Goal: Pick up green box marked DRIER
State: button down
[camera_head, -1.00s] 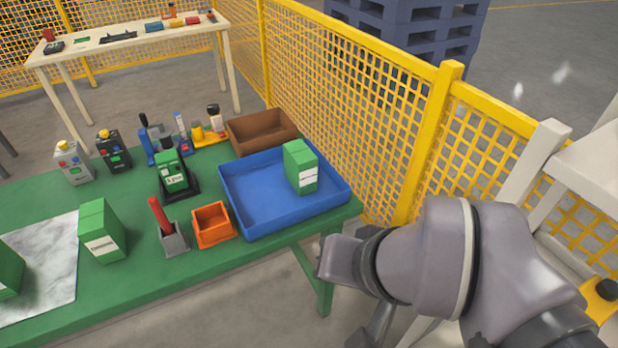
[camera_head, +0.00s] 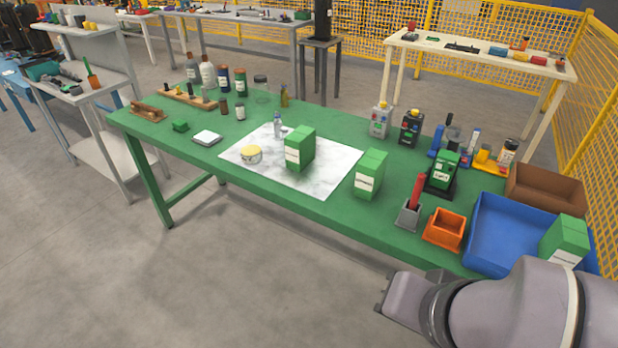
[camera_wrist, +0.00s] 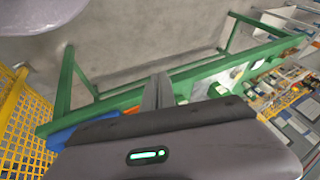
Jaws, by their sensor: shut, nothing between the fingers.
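Three green boxes with white labels show in the head view, their print too small to read. One green box (camera_head: 300,148) stands on the marbled white sheet. A second green box (camera_head: 370,174) stands on the green table just right of the sheet. A third green box (camera_head: 566,238) is in the blue tray (camera_head: 489,262) at the right, partly behind my arm. My gripper (camera_wrist: 159,80) is shut and empty in the wrist view, apart from all the boxes. In the head view my arm is at the lower right, in front of the table edge.
Bottles (camera_head: 208,74) line the back left. Yellow mesh fence (camera_head: 600,130) borders the right. The front floor is clear.

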aim_at(370, 170)
jog(key=i+j+z, duration=0.1)
jog(key=i+j, duration=0.3)
jog(key=i+j+z, duration=0.15)
jog(key=i+j, duration=0.25)
jog(key=i+j+z, duration=0.1)
jog(key=i+j, duration=0.25)
jog(key=i+j+z, duration=0.15)
jog(key=i+j, duration=0.2)
jog(key=j, duration=0.25)
